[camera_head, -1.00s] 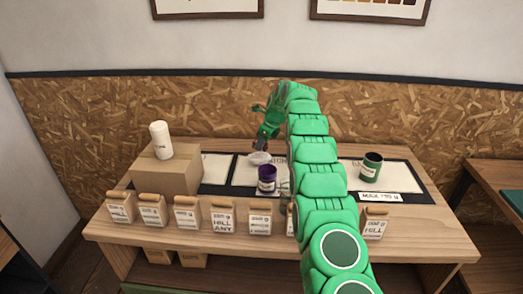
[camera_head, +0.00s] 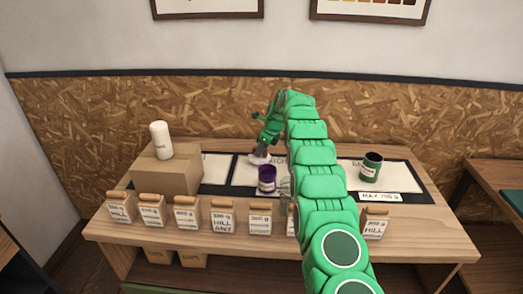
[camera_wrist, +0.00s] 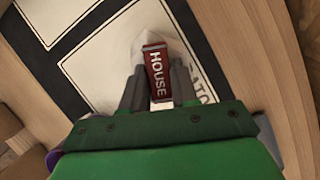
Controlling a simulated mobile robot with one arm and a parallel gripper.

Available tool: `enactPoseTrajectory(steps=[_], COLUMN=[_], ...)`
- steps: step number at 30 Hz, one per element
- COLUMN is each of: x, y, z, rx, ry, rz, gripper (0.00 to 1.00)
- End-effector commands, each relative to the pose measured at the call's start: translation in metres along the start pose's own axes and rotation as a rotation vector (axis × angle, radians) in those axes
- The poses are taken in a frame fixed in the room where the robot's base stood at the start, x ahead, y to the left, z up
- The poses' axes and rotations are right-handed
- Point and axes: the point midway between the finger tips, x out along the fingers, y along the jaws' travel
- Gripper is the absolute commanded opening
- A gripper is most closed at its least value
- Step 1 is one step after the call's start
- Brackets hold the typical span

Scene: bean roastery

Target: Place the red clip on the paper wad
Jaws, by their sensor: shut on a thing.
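My green gripper (camera_head: 264,152) is shut on the red clip (camera_wrist: 157,70), which carries the word HOUSE, as the wrist view shows. The clip is between the two grey fingers. The pale, crumpled paper wad (camera_wrist: 146,38) lies behind the clip in the wrist view, partly hidden by it. In the head view the paper wad (camera_head: 257,160) shows as a small whitish patch on the middle white panel, beneath the gripper. I cannot tell whether the clip touches the wad.
A purple cup (camera_head: 267,180) stands close in front of the wad. A dark green cup (camera_head: 371,166) stands on the right panel. A cardboard box (camera_head: 164,172) bears a white cylinder (camera_head: 161,140) at left. Several labelled bags (camera_head: 222,217) line the table's front edge.

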Motion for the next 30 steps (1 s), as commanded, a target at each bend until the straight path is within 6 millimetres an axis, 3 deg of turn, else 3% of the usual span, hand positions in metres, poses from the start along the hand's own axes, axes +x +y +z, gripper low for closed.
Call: enactPoseTrajectory(steps=[12, 13, 17, 30], x=[0.0037, 0.0037, 0.0034, -0.0003], y=[0.0004, 0.0003, 0.0003, 0.0003], z=[-0.0011, -0.0011, -0.0010, 0.0001], rx=[-0.001, -0.001, -0.001, -0.001], ry=[0.000, 0.000, 0.000, 0.000], rz=[0.000, 0.000, 0.000, 0.000], gripper=[0.00, 0.32, 0.51, 0.54])
